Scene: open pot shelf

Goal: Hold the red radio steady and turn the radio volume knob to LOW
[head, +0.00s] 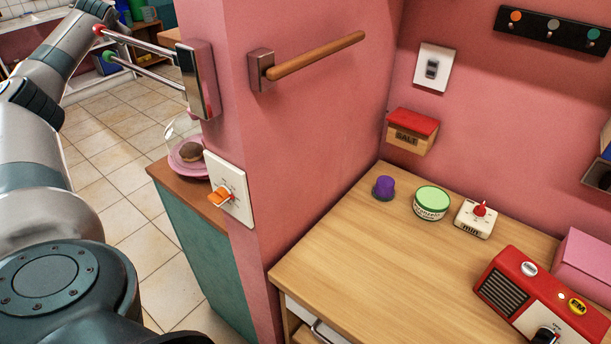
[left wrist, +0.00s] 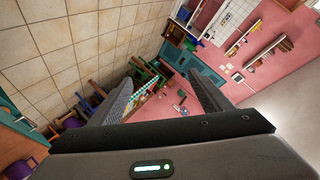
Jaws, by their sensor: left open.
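The red radio (head: 534,277) stands at the right of the wooden counter in the head view, with a dark speaker grille and a light front panel. A black knob (head: 546,336) is on its front panel, at the picture's bottom edge. I cannot read the marks around it or tell its setting. My left arm rises along the left edge of the head view, far from the radio; its gripper is not seen there. In the left wrist view the left gripper (left wrist: 163,90) is open, with nothing between its fingers. My right gripper is not in view.
A pink box (head: 585,262) sits behind the radio. A timer (head: 472,221), a green-lidded tin (head: 431,208) and a purple cup (head: 384,187) stand along the counter's back. A pink wall with a wooden bar (head: 315,58) separates my left arm from the counter (head: 370,270), whose front is clear.

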